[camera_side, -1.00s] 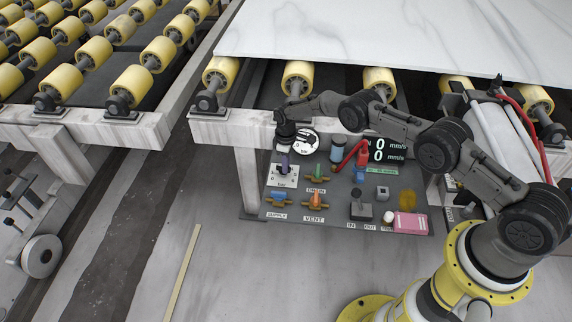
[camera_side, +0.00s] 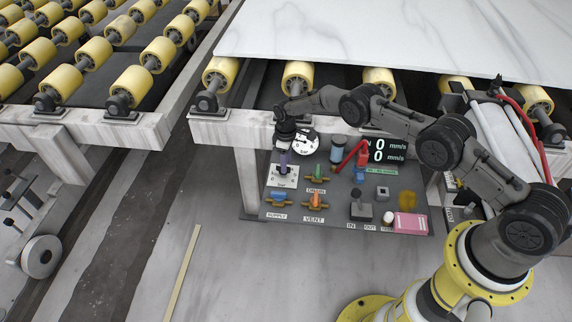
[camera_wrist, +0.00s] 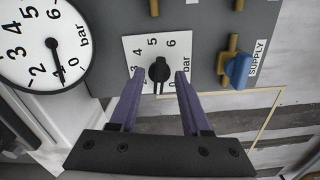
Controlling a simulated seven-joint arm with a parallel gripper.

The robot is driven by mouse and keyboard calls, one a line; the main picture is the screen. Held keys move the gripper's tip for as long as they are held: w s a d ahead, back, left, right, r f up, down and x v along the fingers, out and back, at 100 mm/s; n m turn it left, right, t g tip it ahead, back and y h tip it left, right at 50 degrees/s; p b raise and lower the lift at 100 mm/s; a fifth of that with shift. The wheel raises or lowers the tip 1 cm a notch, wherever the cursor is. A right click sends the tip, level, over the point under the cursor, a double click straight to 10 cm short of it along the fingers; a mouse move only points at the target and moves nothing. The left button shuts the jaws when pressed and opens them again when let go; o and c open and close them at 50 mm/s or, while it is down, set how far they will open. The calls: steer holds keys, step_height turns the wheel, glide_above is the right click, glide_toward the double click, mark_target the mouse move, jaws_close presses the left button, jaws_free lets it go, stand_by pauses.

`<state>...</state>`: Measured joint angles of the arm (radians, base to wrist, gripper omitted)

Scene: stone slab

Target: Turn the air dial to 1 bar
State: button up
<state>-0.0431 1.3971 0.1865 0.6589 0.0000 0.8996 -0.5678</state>
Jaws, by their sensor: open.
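The air dial (camera_wrist: 159,69) is a black knob on a white square plate marked 0 to 6 and bar. My gripper (camera_wrist: 158,76) is open, with one purple finger on each side of the knob. Small gaps seem to separate the fingertips from it. The fingers hide part of the scale, including the area around 1, and I cannot read the knob's exact setting. In the side view, my gripper (camera_side: 284,161) points down over the dial plate (camera_side: 275,182), and the knob is hard to make out.
A round pressure gauge (camera_wrist: 40,40) stands beside the dial, its needle towards the low end. The blue supply valve (camera_wrist: 238,70) is on the other side. The panel also carries a green drain valve (camera_side: 318,172), an orange vent valve (camera_side: 315,200) and a black joystick (camera_side: 360,207).

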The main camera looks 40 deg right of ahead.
step_height(320, 180, up, 12)
stand_by(0.4)
steer(key=shift+r, duration=0.15)
